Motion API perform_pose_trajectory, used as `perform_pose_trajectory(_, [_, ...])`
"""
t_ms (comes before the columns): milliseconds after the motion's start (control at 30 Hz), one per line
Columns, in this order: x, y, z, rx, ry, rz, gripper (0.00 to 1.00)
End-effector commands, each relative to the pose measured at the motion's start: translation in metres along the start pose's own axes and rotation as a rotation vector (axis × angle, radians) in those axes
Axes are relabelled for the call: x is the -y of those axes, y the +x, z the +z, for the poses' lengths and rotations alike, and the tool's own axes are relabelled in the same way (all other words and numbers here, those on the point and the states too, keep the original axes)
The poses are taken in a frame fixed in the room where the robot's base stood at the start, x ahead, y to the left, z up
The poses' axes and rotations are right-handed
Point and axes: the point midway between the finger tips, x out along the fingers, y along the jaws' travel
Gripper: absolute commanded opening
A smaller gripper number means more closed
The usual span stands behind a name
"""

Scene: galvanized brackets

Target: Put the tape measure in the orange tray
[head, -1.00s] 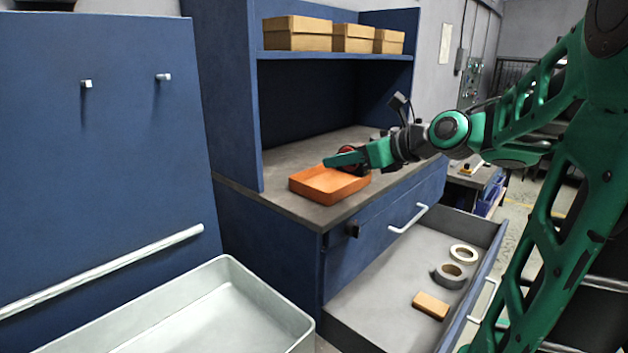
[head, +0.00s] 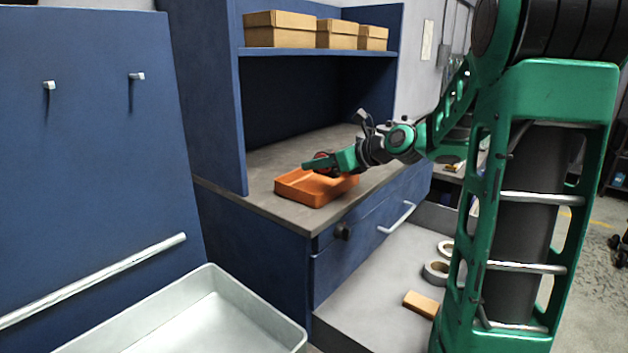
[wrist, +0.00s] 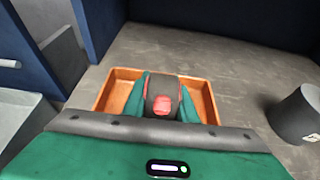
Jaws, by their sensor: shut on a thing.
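The orange tray (head: 301,193) sits on the grey worktop of the blue cabinet, near its front edge. It also shows in the wrist view (wrist: 119,89). My gripper (head: 318,163) is at the tray, over its far part. The gripper is shut on the tape measure (wrist: 162,94), a dark body with red parts, seen between the green fingers in the wrist view. In that view the tape measure lies within the tray's outline. In the head view it is mostly hidden by the fingers. I cannot tell whether it touches the tray floor.
An open drawer (head: 372,290) below the worktop holds tape rolls (head: 437,270) and a tan block (head: 421,304). A dark cylinder (wrist: 296,115) stands right of the tray in the wrist view. Cardboard boxes (head: 278,30) line the shelf. A pale bin (head: 215,320) stands front left.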

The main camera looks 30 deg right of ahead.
Motion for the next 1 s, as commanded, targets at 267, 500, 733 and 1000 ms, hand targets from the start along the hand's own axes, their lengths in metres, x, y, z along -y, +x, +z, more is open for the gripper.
perform_pose_trajectory(267, [0.005, 0.01, -0.01, 0.0, 0.002, 0.0, 0.0])
perform_pose_trajectory(500, [0.005, 0.021, -0.038, -0.001, 0.002, 0.001, 0.0])
perform_pose_trajectory(733, [0.006, 0.021, -0.039, 0.001, 0.0, -0.002, 0.0])
perform_pose_trajectory(1000, [0.007, 0.022, -0.042, 0.0, 0.001, -0.002, 0.44])
